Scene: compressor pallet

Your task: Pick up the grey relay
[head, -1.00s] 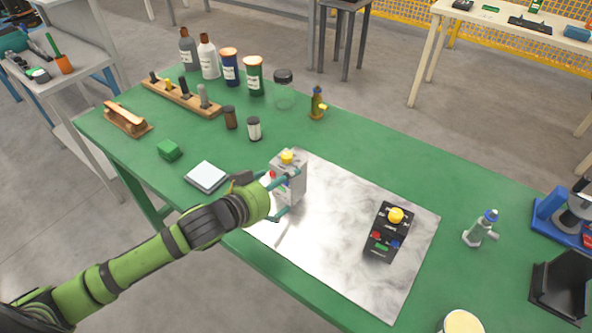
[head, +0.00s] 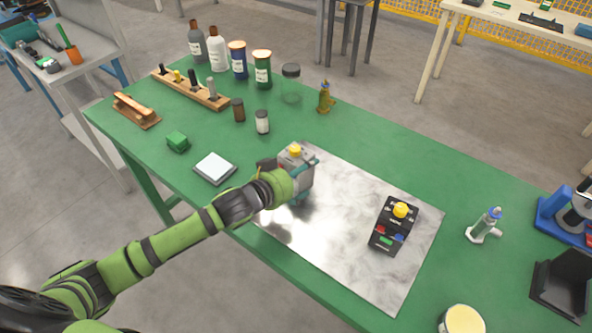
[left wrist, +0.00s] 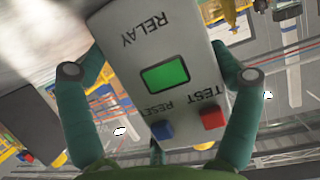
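The grey relay (head: 304,178) stands upright on the shiny metal sheet (head: 340,262), with a yellow knob on top. My left gripper (head: 306,181) is at it, with one finger on each side. In the left wrist view, the relay's face (left wrist: 190,82) fills the middle, with a green screen, a blue button and a red button. The fingers (left wrist: 160,66) lie close along both its edges. Whether they press on it cannot be told. My gripper and arm hide part of the relay in the head view. My right gripper is not in view.
A black relay-like box (head: 393,226) with a yellow knob stands on the sheet to the right. A white square pad (head: 214,168) and green block (head: 178,141) lie left of the gripper. Bottles (head: 239,60) and jars stand behind. The green table (head: 400,160) is clear behind the sheet.

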